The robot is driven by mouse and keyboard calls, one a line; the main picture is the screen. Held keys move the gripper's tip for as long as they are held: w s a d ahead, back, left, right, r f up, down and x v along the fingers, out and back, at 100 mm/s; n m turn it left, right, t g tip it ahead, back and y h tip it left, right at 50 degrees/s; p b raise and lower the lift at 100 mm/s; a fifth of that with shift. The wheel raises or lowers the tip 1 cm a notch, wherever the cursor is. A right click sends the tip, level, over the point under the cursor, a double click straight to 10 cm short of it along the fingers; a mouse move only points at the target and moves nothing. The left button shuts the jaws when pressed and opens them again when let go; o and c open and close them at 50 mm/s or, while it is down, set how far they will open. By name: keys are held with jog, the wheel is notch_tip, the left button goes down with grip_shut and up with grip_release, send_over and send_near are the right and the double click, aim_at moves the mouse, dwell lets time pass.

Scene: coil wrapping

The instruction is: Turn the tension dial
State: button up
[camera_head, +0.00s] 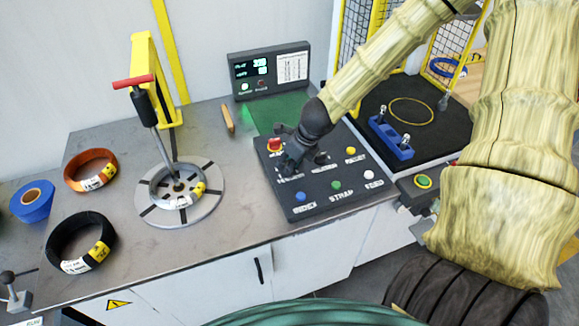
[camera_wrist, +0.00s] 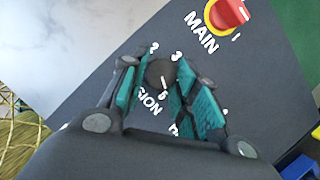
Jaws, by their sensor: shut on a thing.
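The tension dial (camera_wrist: 160,73) is a small dark round knob on the dark control panel (camera_head: 338,198). In the wrist view its label, partly covered, reads "SION", with the numbers 2, 3 and 5 around it. My gripper (camera_wrist: 157,85) has its teal-padded fingers on both sides of the knob and is shut on it. In the head view my gripper (camera_head: 290,150) is over the upper left of the panel and hides the dial there. A red main switch (camera_head: 274,146) on a yellow base sits beside it; it also shows in the wrist view (camera_wrist: 226,14).
Yellow (camera_head: 351,151), white (camera_head: 369,174), green (camera_head: 336,185) and blue (camera_head: 299,196) buttons are on the panel. A display (camera_head: 268,68) stands behind. A round turntable (camera_head: 200,205) holding a coil is left, with orange (camera_head: 91,169) and black (camera_head: 79,243) coils beyond.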

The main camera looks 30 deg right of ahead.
jog(key=shift+m, duration=0.4)
jog(key=shift+w, duration=0.1)
jog(key=o, duration=1)
jog(key=shift+a+v, duration=0.2)
jog(key=shift+v, duration=5.75)
